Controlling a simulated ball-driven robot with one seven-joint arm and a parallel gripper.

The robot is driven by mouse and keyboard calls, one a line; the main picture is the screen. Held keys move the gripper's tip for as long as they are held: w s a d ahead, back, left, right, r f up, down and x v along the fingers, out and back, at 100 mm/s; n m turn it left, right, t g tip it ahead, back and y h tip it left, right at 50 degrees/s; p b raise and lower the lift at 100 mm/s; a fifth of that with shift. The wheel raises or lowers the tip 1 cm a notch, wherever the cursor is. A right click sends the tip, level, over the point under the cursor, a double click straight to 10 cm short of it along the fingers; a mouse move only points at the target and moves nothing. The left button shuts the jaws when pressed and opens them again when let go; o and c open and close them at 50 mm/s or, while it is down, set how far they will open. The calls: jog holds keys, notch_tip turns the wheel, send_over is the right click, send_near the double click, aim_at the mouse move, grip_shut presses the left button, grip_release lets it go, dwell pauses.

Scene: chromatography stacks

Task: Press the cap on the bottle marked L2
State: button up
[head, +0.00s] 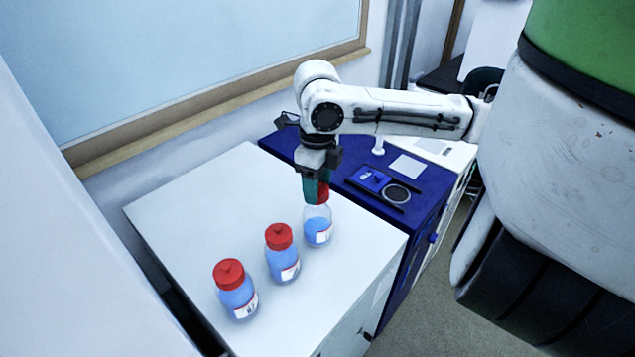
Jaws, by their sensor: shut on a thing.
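Three clear bottles with blue liquid and white labels stand upright in a slanting row on the white cabinet top. The near-left bottle (238,299) and the middle bottle (283,264) each wear a red cap. The far-right bottle (317,228) stands under my gripper (316,192), whose teal fingers point down and are shut on a red cap (323,193). This cap is at the mouth of the far-right bottle, partly hidden by the fingers. I cannot tell whether it is fully seated. The label writing is too small to read, so I cannot tell which bottle is L2.
The white cabinet top (185,215) is clear to the left and behind the bottles. A dark blue unit (425,213) stands against its right side, with a small display, a ring and a white square on top. A window wall runs along the back.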

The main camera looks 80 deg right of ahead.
dwell(0.9)
jog(key=o, duration=1.4)
jog(key=shift+r+p, duration=2.75)
jog(key=shift+r, duration=0.7)
grip_shut()
jog(key=shift+f+b, duration=0.3)
